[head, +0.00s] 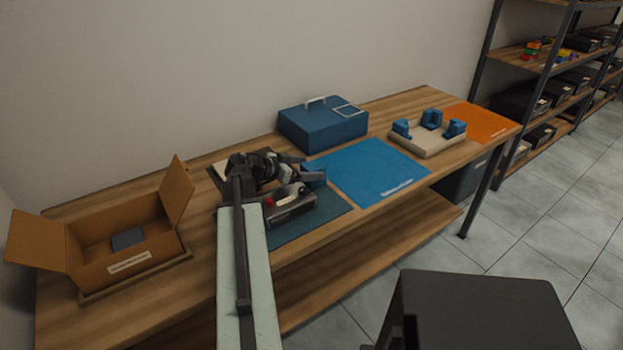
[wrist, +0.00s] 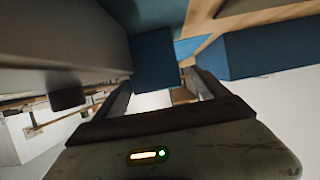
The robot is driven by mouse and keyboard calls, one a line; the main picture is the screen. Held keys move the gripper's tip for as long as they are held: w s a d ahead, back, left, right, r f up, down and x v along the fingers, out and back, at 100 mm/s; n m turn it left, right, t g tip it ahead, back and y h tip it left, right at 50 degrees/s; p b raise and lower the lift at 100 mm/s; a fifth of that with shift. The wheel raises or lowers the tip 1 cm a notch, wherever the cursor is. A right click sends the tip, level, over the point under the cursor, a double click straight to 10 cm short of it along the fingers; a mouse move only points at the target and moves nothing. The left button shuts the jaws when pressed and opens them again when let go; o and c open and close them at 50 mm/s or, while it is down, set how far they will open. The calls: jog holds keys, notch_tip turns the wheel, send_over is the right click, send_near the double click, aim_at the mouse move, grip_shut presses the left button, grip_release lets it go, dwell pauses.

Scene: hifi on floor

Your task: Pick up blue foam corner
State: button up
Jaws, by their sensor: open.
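A blue foam corner (head: 314,181) stands at the right edge of the dark mat, beside the grey device. My gripper (head: 306,168) is at this corner, with its fingers pointing right. In the wrist view, my gripper (wrist: 163,88) is open, and the blue foam corner (wrist: 153,55) shows just beyond and between its fingers. I cannot tell whether the fingers touch it. More blue foam corners (head: 431,119) sit in a pale tray (head: 441,146) farther right.
The grey device (head: 291,207) with a red part lies close to my gripper. A blue case (head: 323,130) stands behind. A blue mat (head: 372,173) lies clear to the right, then an orange mat (head: 481,122). An open cardboard box (head: 128,240) stands left on the wooden bench (head: 75,208).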

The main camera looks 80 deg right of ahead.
jog(key=b+x, duration=0.1)
jog(key=x, duration=0.1)
jog(key=b+x, duration=0.1)
jog(key=x, duration=0.2)
jog(key=shift+a+f, duration=0.1)
jog(key=shift+f, duration=0.3)
jog(key=shift+r, duration=0.1)
jog(key=c, duration=1.5)
notch_tip(320, 180, up, 16)
jog(key=p, duration=1.6)
jog(key=shift+r, duration=0.15)
jog(key=shift+c, duration=0.2)
